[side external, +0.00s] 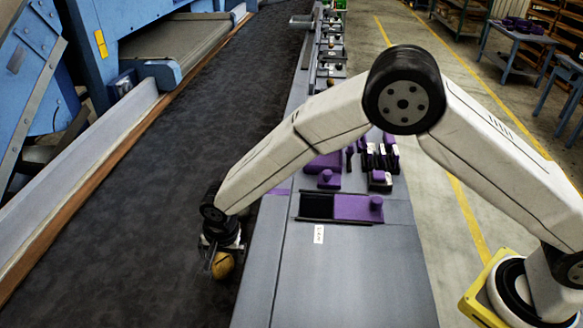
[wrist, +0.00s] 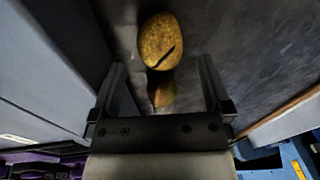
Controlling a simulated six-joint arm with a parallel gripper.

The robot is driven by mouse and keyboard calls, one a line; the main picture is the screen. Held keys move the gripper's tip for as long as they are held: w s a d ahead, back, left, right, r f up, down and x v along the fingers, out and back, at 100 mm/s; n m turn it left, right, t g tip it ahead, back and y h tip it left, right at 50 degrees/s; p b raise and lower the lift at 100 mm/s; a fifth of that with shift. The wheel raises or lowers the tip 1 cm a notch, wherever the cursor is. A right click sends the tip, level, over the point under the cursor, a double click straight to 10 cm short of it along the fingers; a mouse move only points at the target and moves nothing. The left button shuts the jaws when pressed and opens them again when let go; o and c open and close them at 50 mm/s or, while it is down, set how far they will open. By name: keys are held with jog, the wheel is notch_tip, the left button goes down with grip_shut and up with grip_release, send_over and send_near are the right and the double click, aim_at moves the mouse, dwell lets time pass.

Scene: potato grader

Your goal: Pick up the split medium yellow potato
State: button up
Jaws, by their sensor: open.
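A yellow potato (wrist: 160,38) with a dark split across its lower side lies on the dark belt in the wrist view, just beyond my fingertips. A second yellow-brown shape (wrist: 164,95) shows below it, between the fingers; it is shaded, and I cannot tell whether it is another potato. My gripper (wrist: 162,70) is open, one finger on each side, and holds nothing. In the side view my gripper (side external: 217,262) is low over the belt, with one yellow potato (side external: 224,266) right beside it, partly hidden by the fingers. Contact cannot be told.
The dark belt (side external: 130,195) is wide and mostly clear to the left. A grey sorting bench (side external: 350,275) runs along its right side, bearing purple blocks (side external: 325,162) and a purple-lidded tray (side external: 358,207). A low wall (side external: 60,215) with an orange-brown edge bounds the belt's left side.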

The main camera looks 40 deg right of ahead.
aim_at(223, 261)
jog(key=shift+w+a+f, duration=0.1)
jog(key=shift+w+f, duration=0.1)
jog(key=shift+f, duration=0.75)
jog(key=shift+w+f, duration=0.15)
jog(key=shift+f, duration=0.75)
jog(key=c, duration=1.3)
jog(key=shift+o, duration=0.2)
jog(key=shift+r, duration=0.15)
jog(key=shift+r, duration=4.85)
jog(key=d+r+m, duration=0.1)
jog(key=d, duration=0.3)
jog(key=d+r+m, duration=0.1)
jog(key=d+m, duration=0.1)
jog(key=d, duration=0.3)
jog(key=d+r+m, duration=0.1)
jog(key=d, duration=0.3)
jog(key=shift+w+d+r+m+h, duration=0.15)
jog(key=shift+d+m+h, duration=0.2)
jog(key=shift+m+h, duration=0.05)
jog(key=s+d+r+m, duration=0.2)
jog(key=s+d+m, duration=0.1)
jog(key=d, duration=0.7)
jog(key=shift+s+d+m+h, duration=0.3)
jog(key=shift+d+m, duration=0.1)
jog(key=shift+m, duration=0.2)
